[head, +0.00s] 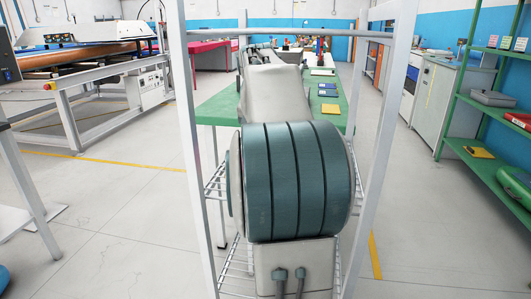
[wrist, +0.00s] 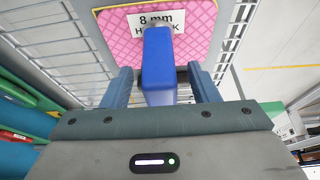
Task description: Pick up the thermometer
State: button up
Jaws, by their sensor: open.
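In the wrist view a blue upright object (wrist: 158,65) with a dark end stands between the fingers of my gripper (wrist: 160,78). It may be the thermometer, but its full shape is hidden by the gripper body. The two blue-grey fingers are open, one on each side, with a gap visible beside the object. Behind it lies a pink patterned board (wrist: 112,40) with a white label reading "8 mm". In the head view my own arm covers the middle, and neither the gripper nor the blue object shows.
A white wire rack (head: 190,120) frames my arm in the head view; its wire shelf (wrist: 60,45) surrounds the pink board. A green table (head: 215,108) with small items stands behind. Green shelving (head: 455,140) is at right, a large machine (head: 75,75) at left.

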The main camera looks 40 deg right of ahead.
jog(key=b+x, duration=0.1)
jog(key=x, duration=0.2)
jog(key=shift+w+d, duration=0.15)
grip_shut()
jog(key=shift+r, duration=0.1)
